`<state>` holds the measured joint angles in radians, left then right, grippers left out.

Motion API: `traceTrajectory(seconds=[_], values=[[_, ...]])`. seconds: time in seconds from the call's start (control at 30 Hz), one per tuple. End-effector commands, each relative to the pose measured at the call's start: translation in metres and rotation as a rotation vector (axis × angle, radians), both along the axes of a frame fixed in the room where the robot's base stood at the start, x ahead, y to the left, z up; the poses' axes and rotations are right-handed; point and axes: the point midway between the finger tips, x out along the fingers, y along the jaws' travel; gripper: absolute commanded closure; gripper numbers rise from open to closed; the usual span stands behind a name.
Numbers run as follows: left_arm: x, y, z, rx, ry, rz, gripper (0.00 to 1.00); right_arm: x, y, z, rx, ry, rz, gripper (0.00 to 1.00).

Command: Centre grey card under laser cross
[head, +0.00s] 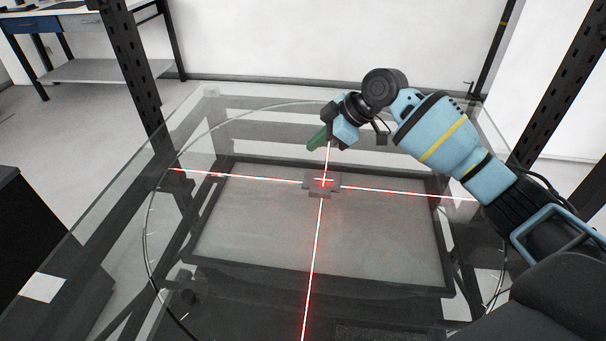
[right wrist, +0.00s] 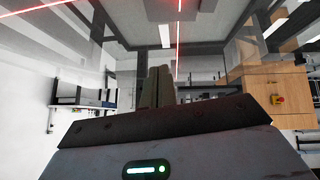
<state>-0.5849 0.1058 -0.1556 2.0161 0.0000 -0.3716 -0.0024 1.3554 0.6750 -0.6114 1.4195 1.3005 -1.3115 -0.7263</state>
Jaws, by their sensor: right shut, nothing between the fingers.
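Two red laser lines (head: 250,177) cross over the glass turntable (head: 150,215) near the middle of the head view. A small grey piece (head: 313,190) lies at the crossing; I cannot tell whether it is the card or a mount. The lines run across it. My right gripper (head: 316,140) is above the glass, just beyond the crossing, apart from the grey piece. Its greenish fingers are shut and empty; they show upright in the right wrist view (right wrist: 158,86). My left gripper is not in view.
Below the glass is a dark rectangular frame (head: 448,245) with a pale panel (head: 250,230). Dark perforated posts (head: 128,62) stand at both sides. A dark box with a white sheet (head: 42,288) is at lower left. The glass left of the crossing is clear.

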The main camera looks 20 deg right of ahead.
Motion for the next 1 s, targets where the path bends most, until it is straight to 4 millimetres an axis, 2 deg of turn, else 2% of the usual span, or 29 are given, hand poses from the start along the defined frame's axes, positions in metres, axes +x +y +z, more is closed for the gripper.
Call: traceTrajectory(seconds=[0.1,0.2,0.47,0.67,1.0], values=[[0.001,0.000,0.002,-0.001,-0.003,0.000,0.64,-0.020,0.017,0.001,0.035,0.101,0.067,1.00],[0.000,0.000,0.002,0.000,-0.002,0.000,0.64,-0.027,0.022,0.000,0.047,0.136,0.092,1.00],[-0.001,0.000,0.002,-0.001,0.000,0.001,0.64,-0.027,0.027,-0.005,0.049,0.142,0.096,1.00],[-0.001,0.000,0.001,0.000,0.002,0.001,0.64,-0.020,0.042,-0.026,0.049,0.142,0.097,1.00],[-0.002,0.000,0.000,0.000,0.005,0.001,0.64,-0.004,0.078,-0.076,0.048,0.142,0.095,1.00]])
